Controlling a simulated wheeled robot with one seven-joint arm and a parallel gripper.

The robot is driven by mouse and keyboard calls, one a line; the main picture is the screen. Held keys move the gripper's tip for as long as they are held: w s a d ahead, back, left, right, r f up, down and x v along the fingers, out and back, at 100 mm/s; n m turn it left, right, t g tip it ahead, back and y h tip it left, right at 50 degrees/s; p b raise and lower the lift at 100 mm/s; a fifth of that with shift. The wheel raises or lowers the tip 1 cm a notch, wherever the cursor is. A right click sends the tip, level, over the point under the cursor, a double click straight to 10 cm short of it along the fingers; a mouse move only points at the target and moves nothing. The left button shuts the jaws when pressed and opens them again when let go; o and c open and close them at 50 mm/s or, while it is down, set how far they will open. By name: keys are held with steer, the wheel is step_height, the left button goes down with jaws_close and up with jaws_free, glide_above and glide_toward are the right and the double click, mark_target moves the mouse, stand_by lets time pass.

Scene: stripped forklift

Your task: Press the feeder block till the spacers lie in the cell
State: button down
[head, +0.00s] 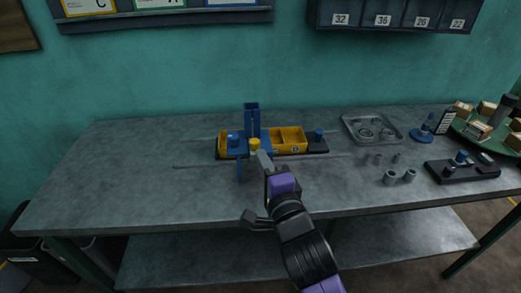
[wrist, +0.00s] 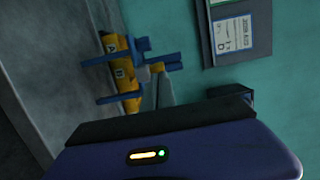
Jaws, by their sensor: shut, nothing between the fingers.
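A blue feeder frame with a tall upright chute (head: 252,118) stands on the bench over a yellow tray (head: 290,135) with open cells. A small yellow block (head: 254,144) shows at the front of the frame and looks like the feeder block. My gripper (head: 263,159) is shut and empty, its tip right at or just in front of that block; I cannot tell whether they touch. I see no spacers in the cells.
Grey cylinders (head: 391,177) stand on the bench to the right. Behind them is a metal tray (head: 371,129) with rings. A dark fixture (head: 463,171) and a green round tray (head: 473,137) with boxes are far right. The left of the bench (head: 120,165) is clear.

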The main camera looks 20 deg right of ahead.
mark_target(254, 142)
steer(key=shift+w+d, duration=0.15)
steer(key=shift+w, duration=1)
steer(key=shift+w, duration=0.1)
